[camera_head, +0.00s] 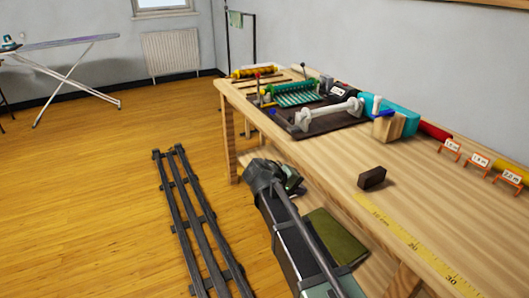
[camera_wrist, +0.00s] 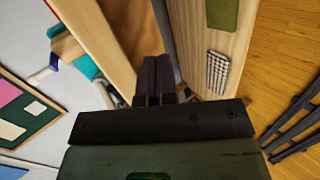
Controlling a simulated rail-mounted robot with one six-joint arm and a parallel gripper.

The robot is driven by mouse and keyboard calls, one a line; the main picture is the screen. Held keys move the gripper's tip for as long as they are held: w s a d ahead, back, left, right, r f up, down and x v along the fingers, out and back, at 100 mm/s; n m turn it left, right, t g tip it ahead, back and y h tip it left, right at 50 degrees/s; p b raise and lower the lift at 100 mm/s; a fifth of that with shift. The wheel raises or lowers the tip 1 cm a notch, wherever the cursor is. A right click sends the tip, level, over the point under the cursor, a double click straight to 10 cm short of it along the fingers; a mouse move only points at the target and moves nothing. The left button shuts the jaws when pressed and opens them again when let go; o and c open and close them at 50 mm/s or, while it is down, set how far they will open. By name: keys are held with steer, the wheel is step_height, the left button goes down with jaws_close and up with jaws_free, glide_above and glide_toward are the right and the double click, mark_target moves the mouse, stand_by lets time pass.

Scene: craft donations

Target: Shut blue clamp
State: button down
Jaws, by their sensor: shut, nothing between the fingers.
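A small blue part, likely the blue clamp (camera_head: 386,113), shows in the head view beside an upright white piece and a wooden block, at the right end of a dark board with a white roller. Its shape is too small to tell whether it is open or shut. In the wrist view a small blue spot near a white bar may be the same part. My gripper (camera_wrist: 154,92) shows in the wrist view with its dark fingers together and empty. It is apart from the blue part, near the table's wooden edge. Its fingertips cannot be made out in the head view.
The wooden table (camera_head: 330,170) carries a green toothed rack (camera_head: 297,94), a teal roll (camera_head: 399,121), a dark brown block (camera_head: 372,177), a yellow measuring tape (camera_head: 420,247) and small orange-framed signs (camera_head: 479,162). A green item (camera_head: 335,238) lies on the lower shelf. Dark rails (camera_head: 190,215) run along the floor.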

steer(key=w+a+f+n+t+h+b, duration=0.2)
steer(key=w+a+f+t+h+b, duration=0.25)
steer(key=w+a+b, duration=0.4)
steer(key=w+a+r+n+t+h+b, duration=0.2)
steer(key=w+a+r+n+t+h, duration=0.1)
steer(key=a+r+t, duration=0.5)
steer(key=a+r, duration=0.2)
steer(key=a, duration=0.2)
steer(key=shift+w, duration=0.35)
steer(key=p+x, duration=0.7)
steer(key=x, duration=0.7)
steer(key=shift+p, duration=0.35)
steer(key=shift+s+r, duration=0.1)
steer(key=shift+r, duration=0.05)
